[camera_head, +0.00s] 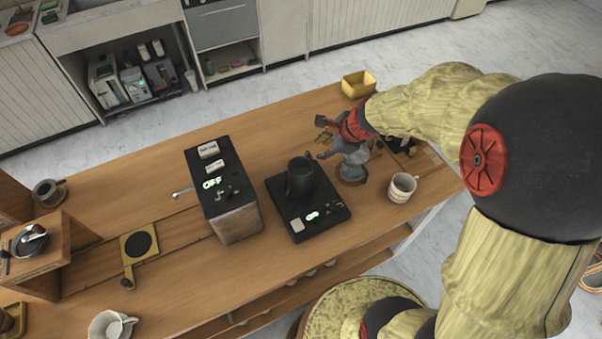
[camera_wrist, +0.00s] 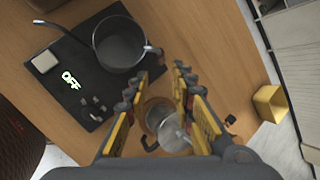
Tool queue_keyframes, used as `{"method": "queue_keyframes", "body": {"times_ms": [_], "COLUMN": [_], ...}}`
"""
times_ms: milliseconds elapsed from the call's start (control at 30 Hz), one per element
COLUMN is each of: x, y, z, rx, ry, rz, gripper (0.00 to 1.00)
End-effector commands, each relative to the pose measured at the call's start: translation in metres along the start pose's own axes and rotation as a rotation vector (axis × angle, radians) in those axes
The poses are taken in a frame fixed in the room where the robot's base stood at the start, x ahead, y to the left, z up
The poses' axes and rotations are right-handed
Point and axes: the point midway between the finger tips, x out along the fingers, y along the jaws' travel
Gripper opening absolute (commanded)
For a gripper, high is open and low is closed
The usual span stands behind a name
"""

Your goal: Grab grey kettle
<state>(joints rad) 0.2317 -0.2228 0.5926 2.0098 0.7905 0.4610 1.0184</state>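The grey kettle (camera_head: 300,177) is dark, round and open-topped. It stands upright on a flat black scale (camera_head: 330,213) on the wooden counter. In the wrist view the kettle (camera_wrist: 118,45) is at the top left, with its thin spout pointing left and a short handle stub on the side toward my gripper. My gripper (camera_head: 324,139) is just right of the kettle in the head view. In the wrist view my gripper (camera_wrist: 155,84) has its two fingers apart with nothing between the tips. The fingertips appear apart from the kettle.
A glass-and-metal vessel (camera_wrist: 174,132) stands below my gripper. A cream mug (camera_head: 402,188) is right of the scale, and a yellow box (camera_head: 358,84) is at the far counter edge. A tall black-topped machine (camera_head: 222,180) stands left of the scale.

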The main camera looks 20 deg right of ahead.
Motion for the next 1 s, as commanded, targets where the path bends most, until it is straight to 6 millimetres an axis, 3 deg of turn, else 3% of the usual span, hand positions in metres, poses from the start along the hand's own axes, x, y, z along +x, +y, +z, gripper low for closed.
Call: {"method": "queue_keyframes", "body": {"times_ms": [333, 633, 900, 1000], "x": [0.048, 0.071, 0.112, 0.119], "y": [0.003, 0.002, 0.002, 0.002], "z": [-0.001, 0.000, 0.000, 0.000], "rx": [0.001, -0.001, -0.001, -0.001], "ry": [0.000, 0.000, -0.001, 0.000], "rz": [0.005, 0.004, 0.004, 0.004], "gripper": [0.25, 0.25, 0.25, 0.25]}}
